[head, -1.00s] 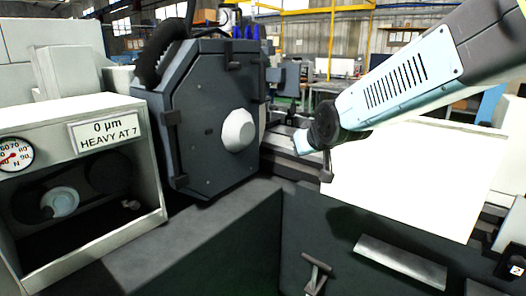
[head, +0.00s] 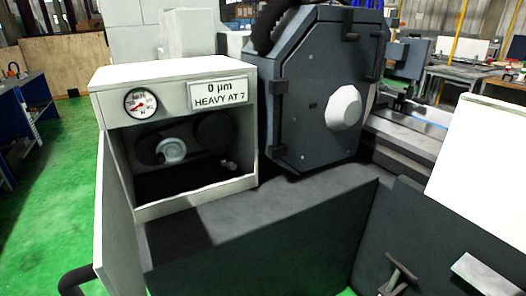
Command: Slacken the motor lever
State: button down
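An open white cabinet (head: 78,98) stands left of centre, its door (head: 115,225) swung open at its left side. I cannot tell for sure whether that part is the motor lever. A dial gauge (head: 140,102) sits on the cabinet's upper left, its red needle near the lower left. A sign (head: 218,94) reads "0 µm HEAVY AT 7". My gripper is not in view.
The dark grinder wheel housing (head: 300,120) with a pale hub stands right of the cabinet. A T-shaped handle (head: 397,272) sticks out from the dark machine front. A white panel (head: 485,165) is at right. Green floor (head: 45,215) lies open at left, beside a blue workbench (head: 25,130).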

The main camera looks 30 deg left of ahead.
aim_at(231, 165)
jog(key=z, duration=0.4)
jog(key=k, duration=1.05)
jog(key=u, duration=1.25)
jog(key=i, duration=1)
jog(key=u, duration=0.05)
